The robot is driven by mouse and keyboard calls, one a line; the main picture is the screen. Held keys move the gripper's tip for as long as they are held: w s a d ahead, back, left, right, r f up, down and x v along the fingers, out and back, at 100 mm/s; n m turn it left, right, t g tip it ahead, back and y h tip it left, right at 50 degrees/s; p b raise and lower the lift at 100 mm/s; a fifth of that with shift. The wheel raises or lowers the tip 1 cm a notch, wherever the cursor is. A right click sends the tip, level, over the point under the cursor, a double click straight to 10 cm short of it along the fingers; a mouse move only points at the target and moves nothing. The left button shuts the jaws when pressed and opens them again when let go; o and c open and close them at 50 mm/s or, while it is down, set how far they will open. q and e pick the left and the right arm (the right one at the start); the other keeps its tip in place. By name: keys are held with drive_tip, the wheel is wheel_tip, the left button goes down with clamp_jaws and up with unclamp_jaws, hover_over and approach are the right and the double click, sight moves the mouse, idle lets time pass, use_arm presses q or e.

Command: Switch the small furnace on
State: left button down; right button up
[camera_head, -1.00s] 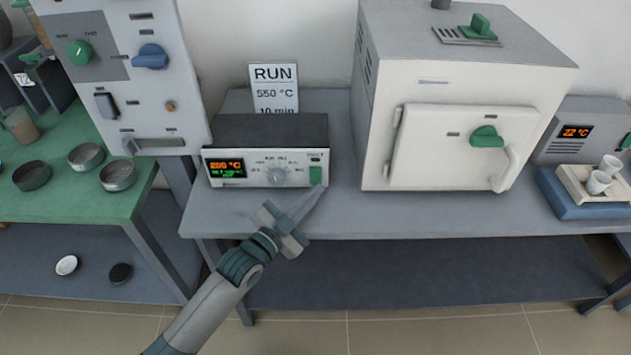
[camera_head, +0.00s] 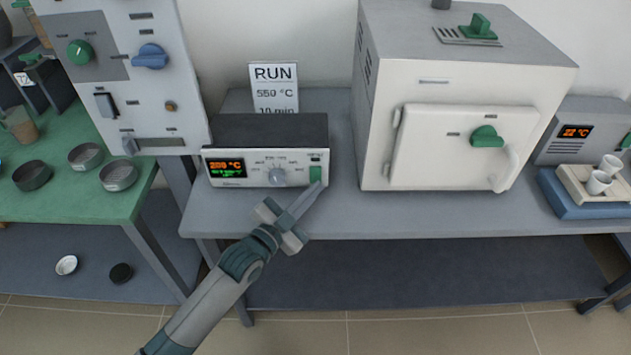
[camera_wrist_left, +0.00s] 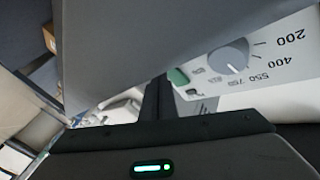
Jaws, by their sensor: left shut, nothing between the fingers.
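The control box (camera_head: 265,135) stands on the grey table, with a lit orange and green display (camera_head: 227,168), a round grey knob (camera_head: 277,176) and a green switch (camera_head: 316,174) at its right end. My left gripper (camera_head: 318,185) is shut and empty, its fingertips at the lower edge of the green switch; I cannot tell whether they touch it. In the left wrist view the knob (camera_wrist_left: 228,57) and part of the green switch (camera_wrist_left: 178,77) show beside my large grey finger. The white furnace (camera_head: 460,85) stands to the right, its door closed. My right gripper is not in view.
A RUN card (camera_head: 273,88) stands behind the control box. A tall grey panel unit (camera_head: 125,80) is at the left, above a green bench (camera_head: 60,195) with several dishes. A grey unit (camera_head: 575,130) and a blue tray (camera_head: 585,208) with cups are at the right.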

use_arm(q)
drive_tip(key=shift+w, duration=0.15)
idle(0.3)
drive_tip(key=shift+s+r+p, duration=0.1)
drive_tip(key=shift+s+p, duration=0.3)
drive_tip(key=shift+s, duration=0.35)
